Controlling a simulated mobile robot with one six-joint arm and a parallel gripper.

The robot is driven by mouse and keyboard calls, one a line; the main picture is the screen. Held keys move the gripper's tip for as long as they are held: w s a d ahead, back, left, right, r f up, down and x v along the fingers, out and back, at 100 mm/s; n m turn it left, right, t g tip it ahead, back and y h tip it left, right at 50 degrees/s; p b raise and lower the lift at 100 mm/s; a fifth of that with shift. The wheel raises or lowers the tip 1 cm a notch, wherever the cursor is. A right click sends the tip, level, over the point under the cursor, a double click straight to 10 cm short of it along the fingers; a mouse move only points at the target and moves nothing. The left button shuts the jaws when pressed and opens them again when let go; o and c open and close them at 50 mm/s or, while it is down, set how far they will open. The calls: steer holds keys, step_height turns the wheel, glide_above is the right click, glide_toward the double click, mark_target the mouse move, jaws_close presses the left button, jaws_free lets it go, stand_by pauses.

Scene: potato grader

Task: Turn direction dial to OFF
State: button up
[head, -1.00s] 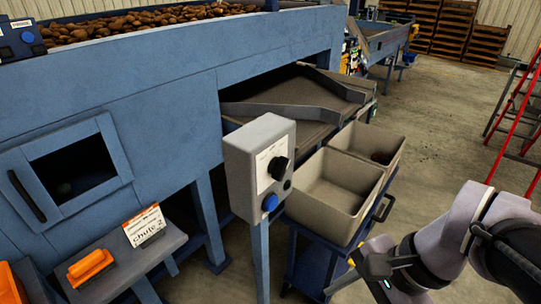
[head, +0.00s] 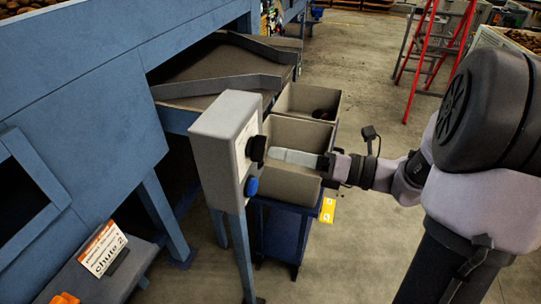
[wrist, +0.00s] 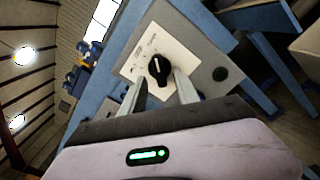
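The direction dial is a black knob (head: 258,149) on the face of a grey control box (head: 215,135) on a post. The wrist view shows the knob (wrist: 158,69) on a pale label plate (wrist: 143,62), with a white mark on its grip; the lettering is too small to read. My gripper (head: 275,155) points at the knob from the right, with its tips very close to it. In the wrist view my gripper (wrist: 160,82) has its two fingers apart, one either side of the knob's lower part. Whether they touch it I cannot tell.
A blue button (head: 251,187) sits below the dial. Beige bins (head: 305,103) on a blue cart stand just behind my gripper. A red ladder (head: 440,45) stands farther back on open floor.

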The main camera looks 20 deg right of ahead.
mark_target(257, 148)
steer(key=shift+x, duration=1.55)
jaws_close()
steer(key=shift+n+b, duration=0.3)
steer(key=shift+n, duration=0.1)
steer(key=shift+n+b, duration=1.8)
steer(key=shift+n, duration=1.7)
